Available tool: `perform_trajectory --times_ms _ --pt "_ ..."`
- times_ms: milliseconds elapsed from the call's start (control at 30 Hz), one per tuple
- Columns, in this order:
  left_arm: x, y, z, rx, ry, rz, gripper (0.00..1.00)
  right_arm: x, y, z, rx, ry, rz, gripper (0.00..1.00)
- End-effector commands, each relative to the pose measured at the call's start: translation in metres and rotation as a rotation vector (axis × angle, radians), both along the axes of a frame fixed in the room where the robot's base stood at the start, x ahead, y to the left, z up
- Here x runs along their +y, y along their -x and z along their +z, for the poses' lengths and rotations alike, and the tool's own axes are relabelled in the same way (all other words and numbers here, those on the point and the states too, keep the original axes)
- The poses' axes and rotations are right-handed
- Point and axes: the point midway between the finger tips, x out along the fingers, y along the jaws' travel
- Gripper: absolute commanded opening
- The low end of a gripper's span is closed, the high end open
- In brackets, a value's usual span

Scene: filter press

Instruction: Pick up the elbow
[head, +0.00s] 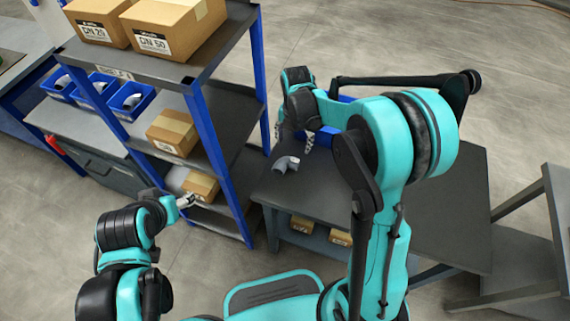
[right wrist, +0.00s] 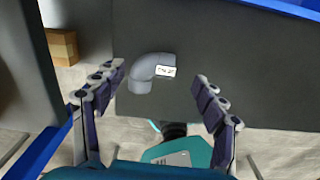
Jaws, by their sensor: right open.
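The elbow (head: 285,164) is a grey bent pipe piece lying on the dark grey table (head: 275,190), near its left edge. In the right wrist view the elbow (right wrist: 145,78) has a white label on one end. My right gripper (head: 294,138) is open and empty above the table, just beyond the elbow in the head view. In the right wrist view the elbow shows between the spread fingers of this gripper (right wrist: 157,80), apart from both. My left gripper (head: 188,200) is in front of the shelf, away from the elbow; its finger opening is too small to judge.
A shelf rack (head: 203,128) with blue posts and cardboard boxes (head: 172,132) stands left of the table. A blue bin (head: 345,128) is partly hidden behind my right arm. The table's right part is clear.

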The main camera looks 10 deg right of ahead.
Motion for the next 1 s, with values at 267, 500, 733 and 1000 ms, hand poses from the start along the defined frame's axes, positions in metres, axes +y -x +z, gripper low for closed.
perform_trajectory --times_ms 267,500,733,1000 --pt "0.0 0.0 -0.012 0.0 0.0 0.0 0.63 0.001 -0.001 -0.032 0.009 0.001 0.041 0.71" --pt "0.0 0.0 -0.031 0.0 0.0 0.0 0.63 0.007 0.002 -0.063 0.008 0.0 0.039 0.71" --pt "0.0 0.0 -0.039 0.0 0.0 0.0 0.63 0.007 0.002 -0.083 0.008 0.0 0.037 0.71" --pt "0.0 0.0 -0.037 0.0 0.0 0.0 0.63 0.007 0.002 -0.081 0.008 0.0 0.037 0.4"
